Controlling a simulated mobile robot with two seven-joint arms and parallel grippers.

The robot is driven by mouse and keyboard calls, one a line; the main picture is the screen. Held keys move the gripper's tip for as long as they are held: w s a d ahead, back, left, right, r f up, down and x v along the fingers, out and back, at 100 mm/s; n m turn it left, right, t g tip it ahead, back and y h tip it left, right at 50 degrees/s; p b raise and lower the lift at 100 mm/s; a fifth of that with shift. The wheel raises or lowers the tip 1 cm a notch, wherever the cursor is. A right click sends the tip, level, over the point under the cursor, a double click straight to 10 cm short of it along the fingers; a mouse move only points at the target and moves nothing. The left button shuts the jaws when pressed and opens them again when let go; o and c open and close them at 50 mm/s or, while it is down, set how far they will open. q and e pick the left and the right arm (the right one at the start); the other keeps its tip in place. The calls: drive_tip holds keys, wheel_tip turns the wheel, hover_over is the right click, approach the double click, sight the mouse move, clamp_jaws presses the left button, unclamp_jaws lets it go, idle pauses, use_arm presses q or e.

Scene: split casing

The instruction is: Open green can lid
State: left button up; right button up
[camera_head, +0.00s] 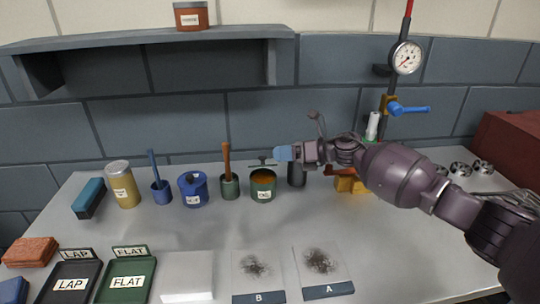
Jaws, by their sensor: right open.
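The green can (262,190) stands on the bench with its top open, showing orange-brown contents. Its dark lid (262,166), with a small knob on top, shows just above and behind the can's mouth, apart from the rim. My right gripper (277,154) reaches in from the right, and its blue-tipped end is beside the lid's knob. The jaws are open; I cannot tell whether they touch the knob or what bears the lid. My left gripper is not in view.
Sample plates, including plate B (259,297), and trays line the front. The bench middle is clear.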

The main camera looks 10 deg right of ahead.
drive_tip(key=shift+v, duration=2.8)
drive_tip(key=shift+c, duration=0.3)
